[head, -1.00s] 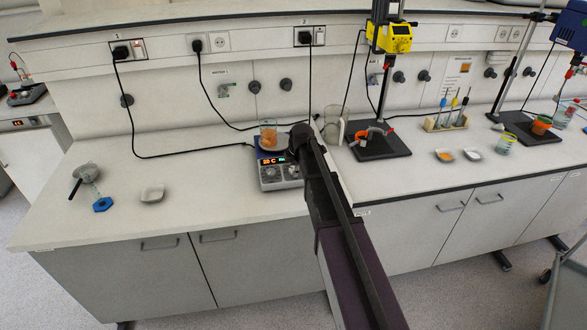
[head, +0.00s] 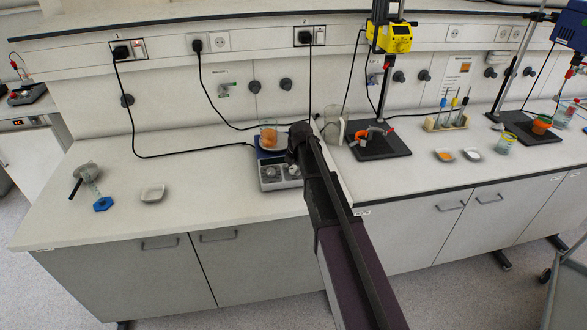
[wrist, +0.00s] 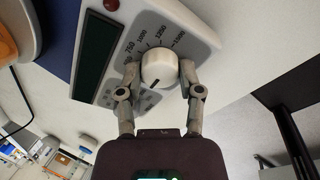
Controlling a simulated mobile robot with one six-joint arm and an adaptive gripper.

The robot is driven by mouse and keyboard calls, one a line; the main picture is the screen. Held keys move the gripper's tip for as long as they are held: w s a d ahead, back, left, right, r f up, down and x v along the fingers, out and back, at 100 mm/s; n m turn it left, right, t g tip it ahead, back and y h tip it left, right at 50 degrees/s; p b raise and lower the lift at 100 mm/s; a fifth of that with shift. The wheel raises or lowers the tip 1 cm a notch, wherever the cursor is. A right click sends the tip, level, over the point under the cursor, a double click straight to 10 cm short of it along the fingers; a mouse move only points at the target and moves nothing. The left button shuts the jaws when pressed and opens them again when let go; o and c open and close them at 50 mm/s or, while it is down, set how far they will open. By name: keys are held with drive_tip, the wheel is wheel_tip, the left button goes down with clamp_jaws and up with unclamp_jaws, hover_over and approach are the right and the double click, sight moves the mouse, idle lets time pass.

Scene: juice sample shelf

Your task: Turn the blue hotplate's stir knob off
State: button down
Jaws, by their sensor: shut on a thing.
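The blue hotplate (head: 280,176) stands on the bench with a beaker of orange contents (head: 268,136) on its plate. Its stir knob (wrist: 159,66) is white, with a black pointer line towards the bottom of the wrist view, away from the printed 750 to 1500 marks. My gripper (wrist: 161,76) has a finger on each side of the knob and is shut on it. In the head view my gripper (head: 299,150) covers the hotplate's right side. The hotplate's display (wrist: 92,55) is dark.
A glass jug (head: 334,130) stands just right of my gripper, near a dark stand base (head: 380,148). A white dish (head: 153,193) and a blue-footed glass piece (head: 102,204) lie on the left. The bench between them and the hotplate is clear.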

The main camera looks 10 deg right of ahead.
drive_tip(key=shift+s, duration=0.1)
drive_tip(key=shift+c, duration=1.3)
unclamp_jaws()
drive_tip(key=shift+m, duration=0.5)
